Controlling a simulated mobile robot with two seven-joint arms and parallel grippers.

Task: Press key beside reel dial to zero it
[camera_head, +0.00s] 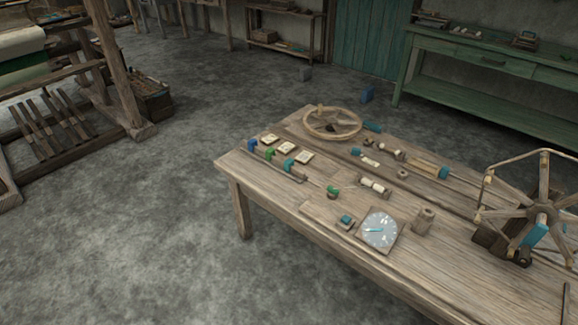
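The reel dial (381,231) is a pale grey round face on a square plate near the front edge of the wooden table. Its teal pointer points left. A small key (346,220) with a teal top on a wooden base sits just left of the dial, close to the table's front edge. The key's travel is too small to tell. The reel (541,211), a spoked wooden wheel with a teal part, stands at the table's right end. Neither of my grippers is in view.
The wooden table (277,208) also holds a flat wooden wheel (332,122), a short wooden cylinder (424,220) right of the dial, and several pegs, cards and spools. A loom frame (118,70) stands left, a green bench (487,57) behind. The floor at front left is clear.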

